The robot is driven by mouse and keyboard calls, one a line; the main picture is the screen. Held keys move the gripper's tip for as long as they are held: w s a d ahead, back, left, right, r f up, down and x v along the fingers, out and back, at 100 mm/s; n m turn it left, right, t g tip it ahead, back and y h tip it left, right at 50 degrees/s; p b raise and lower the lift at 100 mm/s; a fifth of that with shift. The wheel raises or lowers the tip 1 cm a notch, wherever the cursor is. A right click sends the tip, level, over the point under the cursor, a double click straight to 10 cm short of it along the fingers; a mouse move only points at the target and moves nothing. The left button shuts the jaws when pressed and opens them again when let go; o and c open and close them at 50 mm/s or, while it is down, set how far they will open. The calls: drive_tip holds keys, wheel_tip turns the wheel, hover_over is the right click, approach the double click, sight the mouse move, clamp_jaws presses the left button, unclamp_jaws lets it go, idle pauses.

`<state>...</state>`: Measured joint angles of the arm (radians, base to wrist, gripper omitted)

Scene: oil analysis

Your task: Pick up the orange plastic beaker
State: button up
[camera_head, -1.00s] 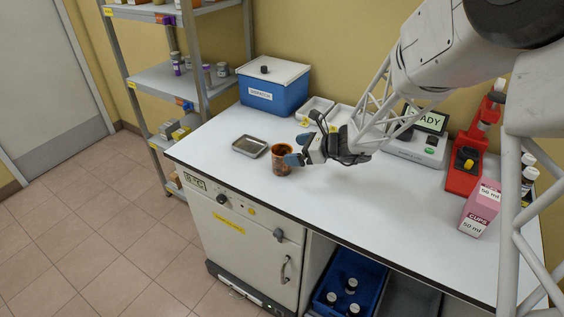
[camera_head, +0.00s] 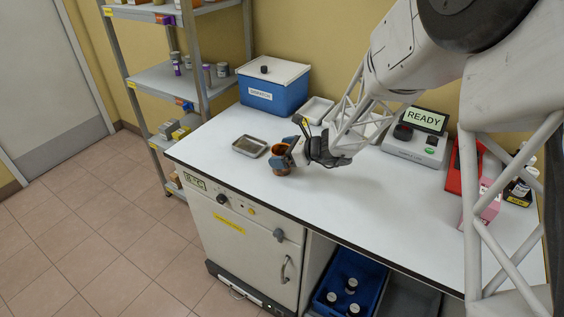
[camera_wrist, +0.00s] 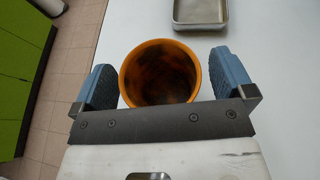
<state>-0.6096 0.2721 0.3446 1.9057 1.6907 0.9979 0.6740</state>
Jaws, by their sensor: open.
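The orange beaker (camera_head: 281,170) stands upright on the white bench top, near its front left edge. Its inside is stained dark. The beaker's lower part is hidden in the wrist view.
A shallow metal tray (camera_head: 249,146) lies close to the beaker. A blue box with a white lid (camera_head: 273,93) stands behind. White trays (camera_head: 317,109), a device reading READY (camera_head: 414,147) and a pink carton (camera_head: 486,205) are to the right. The front middle of the bench is clear.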

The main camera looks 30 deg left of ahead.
drive_tip(key=shift+a, duration=0.1)
idle(0.5)
drive_tip(key=c, duration=1)
drive_tip(key=shift+r, duration=0.15)
drive_tip(key=shift+r, duration=0.95)
drive_tip(key=shift+s+d+r, duration=0.15)
drive_tip(key=shift+r, duration=0.2)
drive_tip(key=shift+s+d+r, duration=0.15)
drive_tip(key=shift+r, duration=0.2)
drive_tip(key=s+d+r, duration=0.1)
drive_tip(key=s+d, duration=0.9)
drive_tip(key=shift+s+d+r, duration=0.2)
drive_tip(key=shift+s+d, duration=0.1)
drive_tip(key=shift+s, duration=0.1)
